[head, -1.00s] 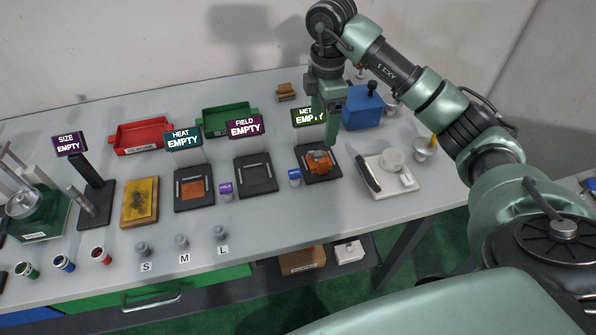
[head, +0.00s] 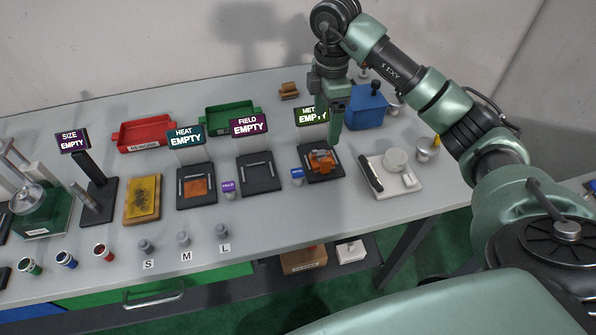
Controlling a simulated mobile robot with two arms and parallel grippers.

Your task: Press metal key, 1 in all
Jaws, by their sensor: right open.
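The metal key is a small blue-topped block (head: 297,174) on the table, at the left front of the metal station (head: 336,175). That station is a dark square plate with an orange piece (head: 322,160) on it. Its sign (head: 312,116) reads "MET…" and "EMPTY", partly covered by my gripper. My right gripper (head: 334,141) points down above the back right of the station, up and to the right of the key and apart from it. It is open, with nothing seen in it. My left gripper is out of view.
To the left are the field station (head: 260,188) with its purple key (head: 228,188) and the heat station (head: 196,203). A blue box (head: 366,112) stands close behind my right gripper.

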